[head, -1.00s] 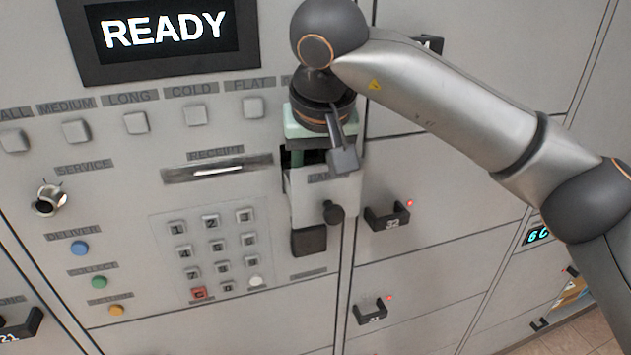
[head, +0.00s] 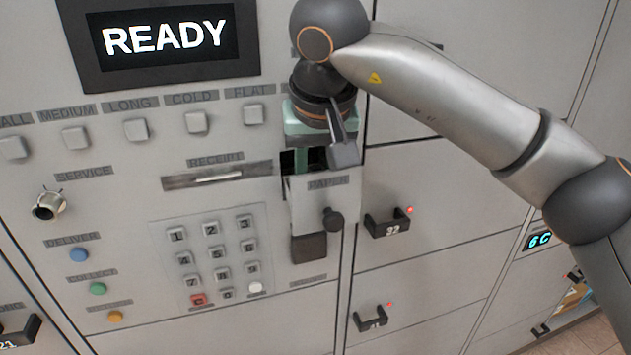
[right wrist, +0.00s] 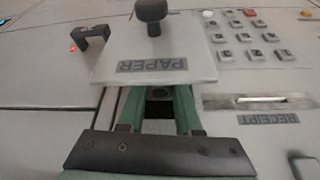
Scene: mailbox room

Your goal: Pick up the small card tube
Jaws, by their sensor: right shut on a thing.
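My right gripper (right wrist: 158,108) reaches down into the opening behind the PAPER flap (right wrist: 152,66). Its green fingers are close together on a small dark piece with a round end (right wrist: 160,94), which appears to be the small card tube. Most of it is hidden in the shadowed opening. In the head view my right gripper (head: 302,158) is at the same flap (head: 318,205), and the tube cannot be made out there. My left gripper is not in view.
The flap has a black knob (head: 332,218). To its left are the keypad (head: 215,255) and the receipt slot (head: 218,175). Locker handles (head: 387,224) stick out on the right. A screen (head: 165,38) reads READY. The space in front of the lower panel looks clear.

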